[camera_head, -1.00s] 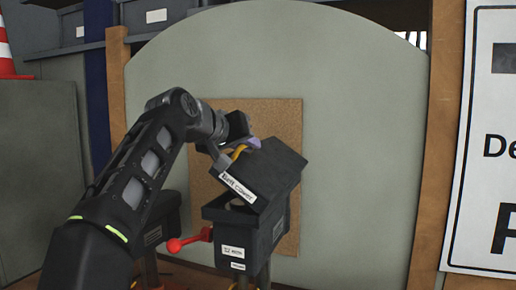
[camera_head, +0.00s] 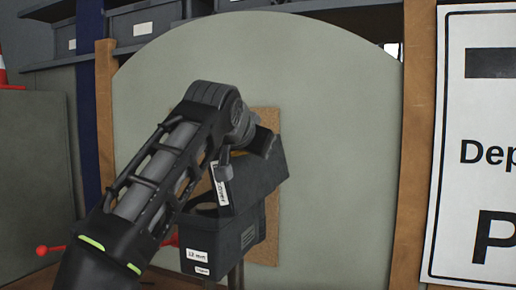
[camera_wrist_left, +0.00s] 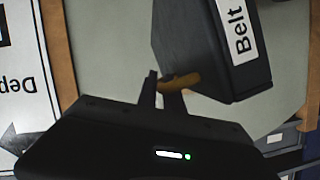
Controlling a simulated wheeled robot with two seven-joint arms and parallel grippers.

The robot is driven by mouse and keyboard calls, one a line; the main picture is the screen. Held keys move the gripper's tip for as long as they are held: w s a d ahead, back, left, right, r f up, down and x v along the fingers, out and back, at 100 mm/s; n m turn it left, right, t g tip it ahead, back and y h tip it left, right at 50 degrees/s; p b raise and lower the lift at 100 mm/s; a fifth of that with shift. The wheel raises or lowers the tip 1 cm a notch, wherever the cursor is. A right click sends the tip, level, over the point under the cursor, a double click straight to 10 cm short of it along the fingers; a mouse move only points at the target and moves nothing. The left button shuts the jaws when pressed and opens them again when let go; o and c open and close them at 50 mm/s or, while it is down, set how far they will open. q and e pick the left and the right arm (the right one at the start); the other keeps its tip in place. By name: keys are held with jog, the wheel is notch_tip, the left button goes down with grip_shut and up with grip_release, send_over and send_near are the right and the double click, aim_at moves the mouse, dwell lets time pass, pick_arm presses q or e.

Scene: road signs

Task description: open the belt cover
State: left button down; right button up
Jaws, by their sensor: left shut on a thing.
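The belt cover (camera_head: 262,178) is the dark hinged lid on a dark box (camera_head: 222,245) mounted before the grey panel. It stands tilted up steeply, apart from the box's front rim. In the left wrist view the cover (camera_wrist_left: 205,45) carries a white "Belt" label (camera_wrist_left: 238,30). My left gripper (camera_wrist_left: 160,88) is shut on the cover's orange-yellow handle (camera_wrist_left: 182,81). In the head view my left arm hides most of the handle and the box's left side. My right gripper is in neither view.
A red knob on a rod (camera_head: 42,250) sticks out left of my arm. A grey panel (camera_head: 340,130) stands behind the box, with wooden posts (camera_head: 412,150) beside it. A large white sign (camera_head: 490,150) is at right. Grey bins (camera_head: 145,22) sit on a shelf behind.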

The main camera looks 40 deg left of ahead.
pick_arm(q)
jog(key=shift+f, duration=0.25)
jog(key=c, duration=1.9)
grip_release()
jog(key=shift+o, duration=0.7)
jog(key=shift+s+a, duration=0.15)
jog(key=shift+a, duration=0.05)
jog(key=shift+r, duration=0.1)
jog(key=shift+d, duration=0.1)
